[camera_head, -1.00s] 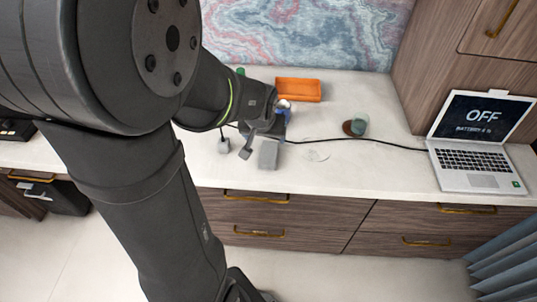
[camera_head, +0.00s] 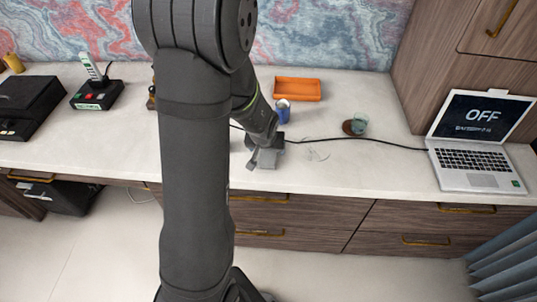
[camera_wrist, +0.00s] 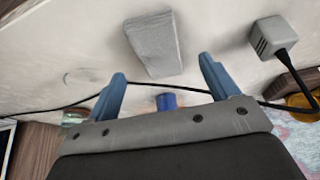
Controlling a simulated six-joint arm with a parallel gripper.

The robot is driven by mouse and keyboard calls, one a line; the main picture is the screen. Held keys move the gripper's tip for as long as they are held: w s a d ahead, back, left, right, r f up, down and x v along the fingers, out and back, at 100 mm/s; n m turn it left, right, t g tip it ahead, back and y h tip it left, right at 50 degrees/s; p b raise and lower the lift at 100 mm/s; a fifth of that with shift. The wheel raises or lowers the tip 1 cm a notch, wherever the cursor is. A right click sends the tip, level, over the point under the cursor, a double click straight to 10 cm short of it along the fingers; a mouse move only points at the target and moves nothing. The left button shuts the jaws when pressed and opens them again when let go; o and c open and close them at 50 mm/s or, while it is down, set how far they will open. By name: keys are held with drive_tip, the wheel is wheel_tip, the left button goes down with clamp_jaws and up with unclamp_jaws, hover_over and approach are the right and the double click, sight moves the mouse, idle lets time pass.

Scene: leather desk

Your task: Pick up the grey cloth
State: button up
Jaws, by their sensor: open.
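The grey cloth (camera_wrist: 153,43) is a folded oblong lying on the white desk top, seen in the wrist view just beyond my fingertips. In the head view the cloth (camera_head: 267,162) is partly hidden by my gripper (camera_head: 265,150), which is over it near the front of the desk. In the wrist view my gripper (camera_wrist: 163,76) is open, with its two blue fingers apart. Nothing is between the fingers, and the cloth lies ahead of the gap between them.
A grey adapter block (camera_wrist: 270,37) on a black cable (camera_wrist: 62,106) lies to the right in the wrist view. A blue cup (camera_head: 283,110), an orange tray (camera_head: 298,89), a glass on a brown coaster (camera_head: 354,127) and a laptop (camera_head: 475,150) stand behind or to the right.

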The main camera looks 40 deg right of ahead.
sight(269, 152)
drive_tip(key=shift+d+x, duration=0.1)
drive_tip(key=shift+x, duration=1.2)
drive_tip(key=shift+d+x, duration=0.15)
drive_tip(key=shift+x, duration=1.15)
drive_tip(key=shift+w+r, duration=0.1)
drive_tip(key=c, duration=1.1)
drive_tip(key=shift+r, duration=0.85)
wheel_tip(269, 152, up, 2)
drive_tip(key=shift+r, duration=0.25)
drive_tip(key=s+r, duration=0.2)
drive_tip(key=s, duration=0.2)
drive_tip(key=s+d+r, duration=0.1)
drive_tip(key=s+r, duration=0.1)
drive_tip(key=s, duration=0.1)
drive_tip(key=s+r, duration=0.2)
drive_tip(key=s, duration=0.2)
drive_tip(key=shift+s+d+r, duration=0.25)
drive_tip(key=shift+s+r, duration=0.05)
drive_tip(key=shift+r, duration=0.1)
